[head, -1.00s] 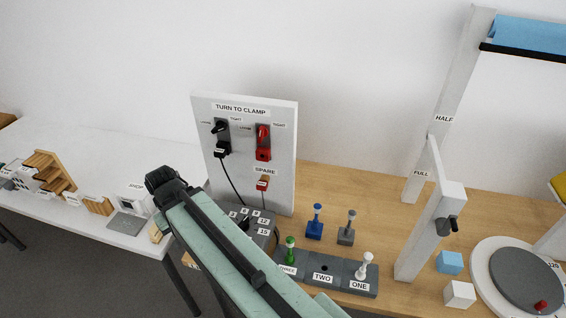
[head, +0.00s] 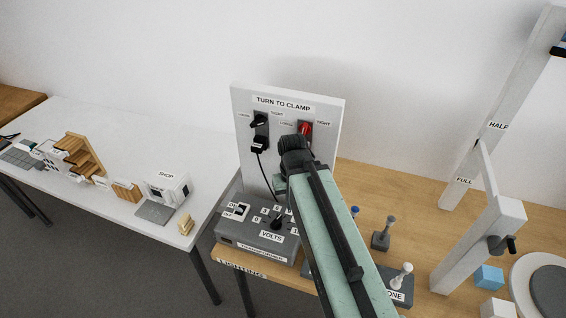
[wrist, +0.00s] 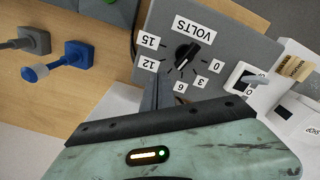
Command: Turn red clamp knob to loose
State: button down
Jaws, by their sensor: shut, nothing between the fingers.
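The red clamp knob (head: 305,130) is on the upright white "TURN TO CLAMP" panel (head: 322,110). It sits between a LOOSE label on its left and a TIGHT label on its right. My arm hides the part below it, so its exact setting is hard to read. In the wrist view my gripper (wrist: 165,90) is shut and empty, pointing at the grey transformer box with the VOLTS dial (wrist: 188,53). The red knob is not in that view. In the head view my fingertips cannot be made out.
A black clamp knob (head: 259,122) with a cable is left of the red one. The transformer box (head: 257,240) stands in front of the panel. Grey (head: 381,238) and white (head: 402,275) levers and a white post (head: 470,250) are to the right. A white table (head: 110,150) is left.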

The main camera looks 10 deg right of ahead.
aim_at(304, 129)
jog(key=z, duration=0.1)
jog(key=k, duration=1.6)
jog(key=u, duration=1)
jog(key=i, duration=1)
jog(key=z, duration=0.05)
